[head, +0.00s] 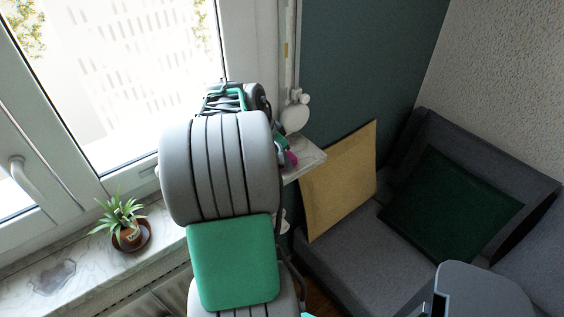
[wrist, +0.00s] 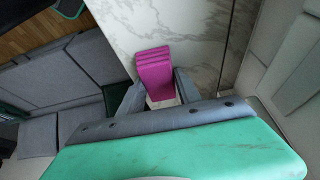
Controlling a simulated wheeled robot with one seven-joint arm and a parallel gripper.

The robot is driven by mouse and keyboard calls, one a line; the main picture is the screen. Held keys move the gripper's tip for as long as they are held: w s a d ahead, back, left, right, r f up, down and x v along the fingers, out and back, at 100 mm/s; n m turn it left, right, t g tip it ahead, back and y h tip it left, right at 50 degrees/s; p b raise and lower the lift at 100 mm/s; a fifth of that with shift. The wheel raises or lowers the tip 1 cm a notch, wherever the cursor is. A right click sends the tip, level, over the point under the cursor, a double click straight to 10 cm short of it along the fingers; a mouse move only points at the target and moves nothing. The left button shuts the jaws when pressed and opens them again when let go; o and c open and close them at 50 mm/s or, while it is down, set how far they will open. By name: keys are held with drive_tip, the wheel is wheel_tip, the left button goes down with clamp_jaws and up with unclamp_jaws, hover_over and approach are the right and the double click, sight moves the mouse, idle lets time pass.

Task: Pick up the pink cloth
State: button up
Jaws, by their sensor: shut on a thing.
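The pink cloth (wrist: 155,72) is a small folded stack with layered edges at its top, in the middle of the wrist view. My gripper (wrist: 156,94) has one finger on each side of it and is shut on it. In the head view only a small pink bit of the cloth (head: 291,158) shows beside my arm, over the right end of the marble sill. My arm hides most of the gripper there. I cannot tell whether the cloth touches the marble.
The marble windowsill (head: 310,160) runs below the window. A potted plant (head: 129,232) stands on it at left. A yellow cushion (head: 340,182) and a dark green cushion (head: 452,212) rest on the grey sofa (head: 365,262) at right.

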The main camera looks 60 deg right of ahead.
wheel_tip(320, 180, up, 10)
idle(0.5)
